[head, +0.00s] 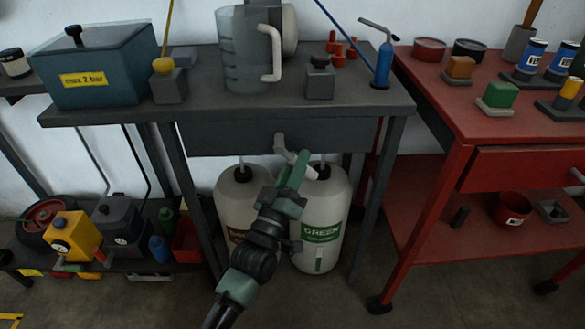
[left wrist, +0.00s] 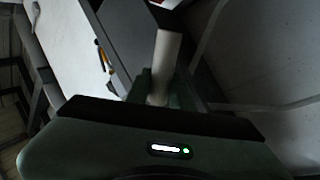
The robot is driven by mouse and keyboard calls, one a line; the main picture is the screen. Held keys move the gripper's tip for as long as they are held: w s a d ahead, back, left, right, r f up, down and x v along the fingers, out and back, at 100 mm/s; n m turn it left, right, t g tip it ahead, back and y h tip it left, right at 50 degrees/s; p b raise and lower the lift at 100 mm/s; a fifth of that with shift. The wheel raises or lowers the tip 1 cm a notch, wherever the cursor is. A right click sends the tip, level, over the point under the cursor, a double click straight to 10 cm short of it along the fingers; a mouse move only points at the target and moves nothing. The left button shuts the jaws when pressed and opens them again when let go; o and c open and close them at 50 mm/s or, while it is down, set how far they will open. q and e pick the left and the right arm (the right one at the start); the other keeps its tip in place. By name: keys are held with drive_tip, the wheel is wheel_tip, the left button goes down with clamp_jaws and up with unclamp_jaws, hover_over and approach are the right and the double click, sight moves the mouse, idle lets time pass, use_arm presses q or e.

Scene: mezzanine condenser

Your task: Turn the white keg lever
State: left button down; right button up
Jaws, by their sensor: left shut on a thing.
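Two pale kegs stand under the grey bench. The right keg (head: 329,205) has a green label reading "GREEN"; the left keg (head: 232,190) has a brownish label, partly hidden by my arm. My left gripper (head: 297,165) is at the top of the right keg, shut on the white lever. In the left wrist view the lever (left wrist: 166,60) is a pale bar between the fingers. The gripper hides part of the lever and its joint. My right gripper is not in view.
The grey bench (head: 398,100) overhangs the kegs, with a leg (head: 375,200) close on the right. A red cart (head: 440,90) stands at the right. A low shelf at the left holds a yellow box (head: 75,235). The floor in front is clear.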

use_arm(q)
drive_tip(key=shift+d+r+n+t+y, duration=0.2)
drive_tip(key=shift+n+t+y, duration=0.25)
drive_tip(key=shift+n, duration=0.55)
drive_tip(key=c, duration=1.5)
unclamp_jaws()
drive_tip(key=v, duration=0.8)
